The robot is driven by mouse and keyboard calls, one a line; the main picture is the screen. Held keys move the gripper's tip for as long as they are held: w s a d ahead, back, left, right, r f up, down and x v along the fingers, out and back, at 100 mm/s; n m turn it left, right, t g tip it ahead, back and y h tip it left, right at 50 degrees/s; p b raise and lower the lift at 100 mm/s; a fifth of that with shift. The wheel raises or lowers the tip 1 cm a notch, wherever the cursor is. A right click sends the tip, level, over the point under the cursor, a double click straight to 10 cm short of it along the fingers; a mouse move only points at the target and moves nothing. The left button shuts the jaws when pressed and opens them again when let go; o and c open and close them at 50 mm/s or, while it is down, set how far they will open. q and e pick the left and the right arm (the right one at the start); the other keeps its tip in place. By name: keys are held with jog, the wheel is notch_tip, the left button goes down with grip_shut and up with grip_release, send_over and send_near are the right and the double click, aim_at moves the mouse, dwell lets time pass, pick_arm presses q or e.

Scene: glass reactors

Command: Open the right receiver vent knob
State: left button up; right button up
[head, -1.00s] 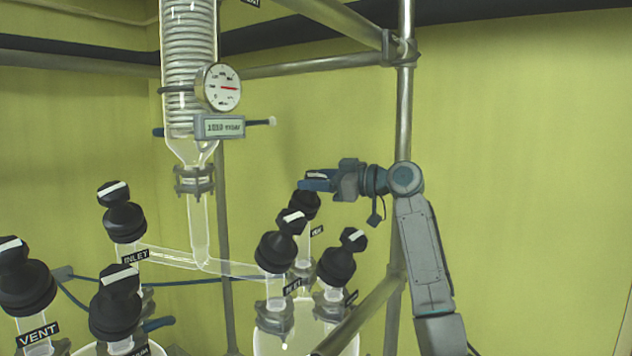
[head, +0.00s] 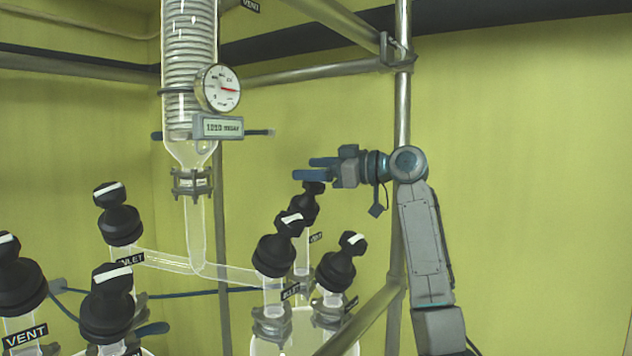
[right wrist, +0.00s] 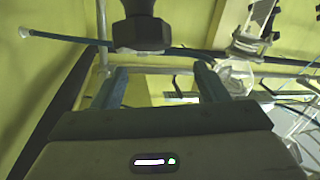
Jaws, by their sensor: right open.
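The right receiver (head: 290,340) is a glass vessel at the bottom centre of the head view, cut off below, with three black knobs. Its rear knob (head: 304,208) has a small dark label beside it, too small to read surely. The front-left knob (head: 276,256) has a label that seems to read INLET; the right knob (head: 336,270) has an edge-on label. My right gripper (head: 310,168) is open and empty, just above the rear knob. In the right wrist view a black knob (right wrist: 140,30) shows beyond the open fingers, upper middle. My left gripper is out of view.
A metal frame post (head: 402,90) stands behind my right arm, and a slanting rail (head: 365,318) passes right of the receiver. A glass condenser (head: 188,60) with a dial gauge (head: 221,88) hangs at upper left. Another knob labelled VENT (head: 20,275) stands at far left.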

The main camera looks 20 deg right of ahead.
jog(key=s+a+b, duration=0.2)
jog(key=s, duration=0.4)
jog(key=s+a+r+b, duration=0.1)
jog(key=s+b, duration=0.1)
jog(key=s, duration=0.5)
jog(key=shift+a+r+b, duration=0.15)
jog(key=shift+a+b, duration=0.25)
